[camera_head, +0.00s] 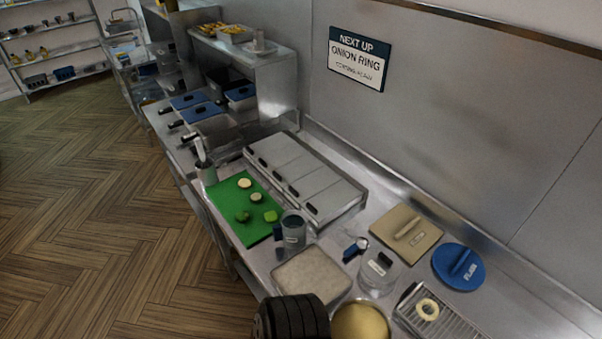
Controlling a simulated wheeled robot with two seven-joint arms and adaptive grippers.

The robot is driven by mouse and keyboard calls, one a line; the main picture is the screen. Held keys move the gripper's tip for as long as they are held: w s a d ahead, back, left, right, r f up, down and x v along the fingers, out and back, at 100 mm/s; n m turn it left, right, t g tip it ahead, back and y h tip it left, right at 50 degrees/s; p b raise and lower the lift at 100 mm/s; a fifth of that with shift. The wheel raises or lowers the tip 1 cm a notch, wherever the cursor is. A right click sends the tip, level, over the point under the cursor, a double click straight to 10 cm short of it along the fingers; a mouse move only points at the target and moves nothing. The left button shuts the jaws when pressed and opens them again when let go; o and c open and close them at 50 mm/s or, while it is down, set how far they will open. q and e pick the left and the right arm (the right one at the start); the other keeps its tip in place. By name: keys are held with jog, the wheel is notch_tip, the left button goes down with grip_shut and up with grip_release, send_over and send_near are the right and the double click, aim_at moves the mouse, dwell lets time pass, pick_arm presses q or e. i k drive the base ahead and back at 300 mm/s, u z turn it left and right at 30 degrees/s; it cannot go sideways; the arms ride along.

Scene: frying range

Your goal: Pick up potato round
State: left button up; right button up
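A green cutting board (225,194) lies on the steel counter. On it are a pale round slice (244,183), a second slice with a green edge (256,197), and two green pieces, a darker one (243,216) and a brighter one (270,216). The pale slice looks most like a potato round, but it is too small to be sure. A black ribbed shape stands at the bottom edge; I cannot tell whether it is part of my arm. No gripper fingers show.
A steel unit with lids (300,175) stands behind the board. A grey cup (293,228), pale tray (311,274), clear container (379,273), yellowish bowl (360,322), beige lid (405,236), blue lid (460,267) and rack (452,318) with a ring (427,309) crowd the right. A wall sign (359,59) names onion ring.

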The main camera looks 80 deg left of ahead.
aim_at(243, 183)
jog(key=k, duration=0.45)
jog(key=u, duration=1.6)
jog(key=i, duration=0.15)
jog(key=u, duration=1.35)
